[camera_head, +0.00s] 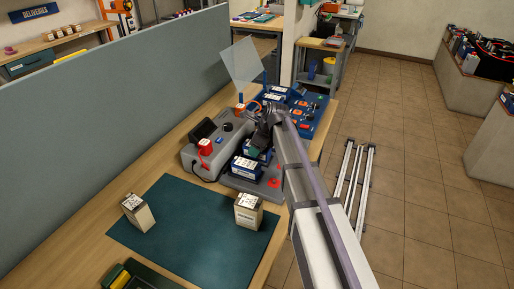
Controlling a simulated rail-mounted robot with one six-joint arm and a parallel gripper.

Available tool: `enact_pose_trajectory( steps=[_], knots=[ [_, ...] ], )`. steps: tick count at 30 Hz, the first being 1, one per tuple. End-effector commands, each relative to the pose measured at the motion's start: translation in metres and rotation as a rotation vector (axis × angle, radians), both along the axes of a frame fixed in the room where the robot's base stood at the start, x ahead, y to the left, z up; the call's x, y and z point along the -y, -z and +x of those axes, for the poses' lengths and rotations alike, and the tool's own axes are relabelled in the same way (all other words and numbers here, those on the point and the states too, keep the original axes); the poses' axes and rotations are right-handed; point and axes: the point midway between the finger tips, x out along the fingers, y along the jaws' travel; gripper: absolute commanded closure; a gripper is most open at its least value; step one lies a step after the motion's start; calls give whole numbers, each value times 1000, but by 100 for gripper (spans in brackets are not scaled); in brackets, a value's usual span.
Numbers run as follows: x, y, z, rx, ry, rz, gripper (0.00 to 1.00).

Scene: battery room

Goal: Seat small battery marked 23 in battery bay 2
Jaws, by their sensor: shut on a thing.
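My arm reaches in from the lower right, and my gripper (264,136) is over the grey battery station (238,186) on the bench. It is shut on a small blue battery (257,153) with a pale top, partly hidden by the gripper. I cannot tell whether this battery is inside a bay or just above one. Another blue battery with a white label (246,169) sits in the station just in front of it. The number marks on the batteries and bays are too small to read.
Two cream batteries, one at left (138,212) and one at right (248,209), stand on the dark green mat (190,222). A grey box with a red knob (205,146) stands left of the station. A blue panel (310,112) and a clear upright sheet (242,64) are behind.

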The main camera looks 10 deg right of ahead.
Motion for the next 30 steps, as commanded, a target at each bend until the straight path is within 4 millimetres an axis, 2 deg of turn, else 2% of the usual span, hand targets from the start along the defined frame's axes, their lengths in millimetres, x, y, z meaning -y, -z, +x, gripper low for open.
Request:
enact_pose_trajectory(
  steps=[17, 30],
  knots=[
    [0, 0, 0, 0, 0, 0, 98],
    [0, 9, 0, 0, 0, 0, 98]
  ],
)
